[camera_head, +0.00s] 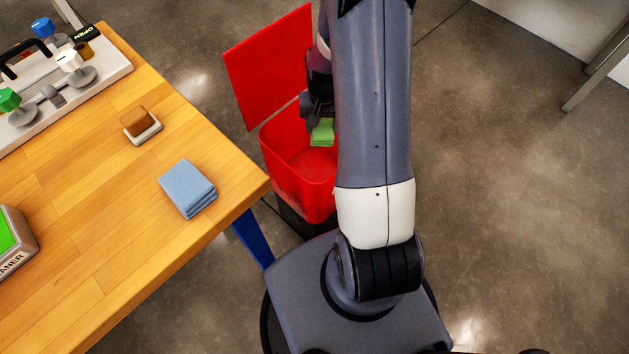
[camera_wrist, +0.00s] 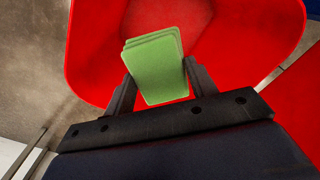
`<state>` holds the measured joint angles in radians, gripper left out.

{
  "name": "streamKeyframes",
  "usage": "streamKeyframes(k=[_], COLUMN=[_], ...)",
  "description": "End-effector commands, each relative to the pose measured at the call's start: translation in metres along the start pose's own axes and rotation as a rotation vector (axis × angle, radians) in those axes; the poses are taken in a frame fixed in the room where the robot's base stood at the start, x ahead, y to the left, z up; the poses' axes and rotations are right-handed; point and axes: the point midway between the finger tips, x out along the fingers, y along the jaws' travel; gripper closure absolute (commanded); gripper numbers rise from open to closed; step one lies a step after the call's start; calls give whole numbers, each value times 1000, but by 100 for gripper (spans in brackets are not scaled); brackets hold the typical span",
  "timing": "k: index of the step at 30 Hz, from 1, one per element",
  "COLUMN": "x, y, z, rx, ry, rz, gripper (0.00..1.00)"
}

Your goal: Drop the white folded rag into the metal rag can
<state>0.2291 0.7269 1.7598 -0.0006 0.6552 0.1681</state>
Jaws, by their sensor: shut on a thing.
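My gripper (camera_wrist: 157,74) is shut on a green folded rag (camera_wrist: 154,66), held between its two fingers. In the head view, the gripper (camera_head: 319,115) and the green rag (camera_head: 322,132) are over the open mouth of a red can (camera_head: 284,172). The can's red lid (camera_head: 268,68) stands open at the back. In the wrist view, the can (camera_wrist: 85,55) lies beyond the rag, and its inside looks bare where it shows. My arm hides the can's right side. No white folded rag shows; a blue folded rag (camera_head: 187,186) lies on the table.
The wooden table (camera_head: 95,205) stands to the left, its corner close to the can. On it are a brown-topped block (camera_head: 141,124), a cleaner container (camera_head: 14,240) and a pale panel with coloured knobs (camera_head: 50,95). Open concrete floor (camera_head: 500,190) lies to the right.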

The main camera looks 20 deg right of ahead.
Motion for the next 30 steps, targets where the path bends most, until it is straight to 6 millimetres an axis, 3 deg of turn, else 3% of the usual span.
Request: streamKeyframes(k=[5, 6, 15, 23, 30], x=[-1, -1, -1, -3, -38], y=[0, 0, 0, 0, 0], z=[0, 0, 0, 0, -1], rx=[0, 0, 0, 0, 0], ry=[0, 0, 0, 0, 5], rz=[0, 0, 0, 0, -1], gripper=[71, 45, 21, 21, 21])
